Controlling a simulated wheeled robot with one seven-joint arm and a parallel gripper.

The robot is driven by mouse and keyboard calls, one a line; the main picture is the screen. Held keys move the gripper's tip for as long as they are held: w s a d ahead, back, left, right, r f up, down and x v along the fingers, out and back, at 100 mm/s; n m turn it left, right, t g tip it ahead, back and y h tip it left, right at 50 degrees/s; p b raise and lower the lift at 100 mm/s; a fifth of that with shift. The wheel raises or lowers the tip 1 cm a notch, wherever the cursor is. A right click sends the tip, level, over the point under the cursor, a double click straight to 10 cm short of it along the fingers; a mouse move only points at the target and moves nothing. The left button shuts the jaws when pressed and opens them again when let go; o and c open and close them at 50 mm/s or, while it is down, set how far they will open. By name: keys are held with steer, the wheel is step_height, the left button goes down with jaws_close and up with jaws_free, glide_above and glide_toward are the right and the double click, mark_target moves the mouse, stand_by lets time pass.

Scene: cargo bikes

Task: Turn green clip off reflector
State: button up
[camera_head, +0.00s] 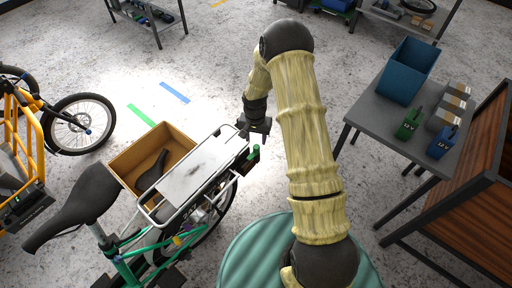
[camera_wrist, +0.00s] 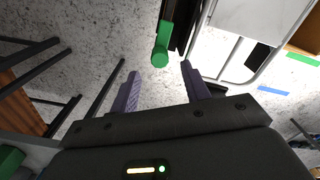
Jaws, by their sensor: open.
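The green clip (camera_head: 254,152) sits at the rear end of the bike's rack (camera_head: 178,206), beside a dark part. In the wrist view the green clip (camera_wrist: 162,42) shows as a green bar with a round end. It lies just ahead of my fingertips and roughly in line with the gap between them. My gripper (camera_wrist: 160,72) is open and empty, with two purple-grey fingers apart. In the head view my gripper (camera_head: 256,128) hangs by the rack's rear corner, close to the clip. I cannot make out the reflector clearly.
A wooden crate (camera_head: 120,161) with a black saddle inside stands beyond the rack. A side table (camera_head: 365,112) at right holds a blue bin (camera_head: 408,70) and green and blue batteries. A brown slatted panel (camera_head: 482,225) stands at far right. Floor between rack and table is open.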

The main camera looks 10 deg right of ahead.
mark_target(256, 147)
step_height(256, 147, down, 7)
steer(key=shift+d+f, duration=0.1)
stand_by(0.3)
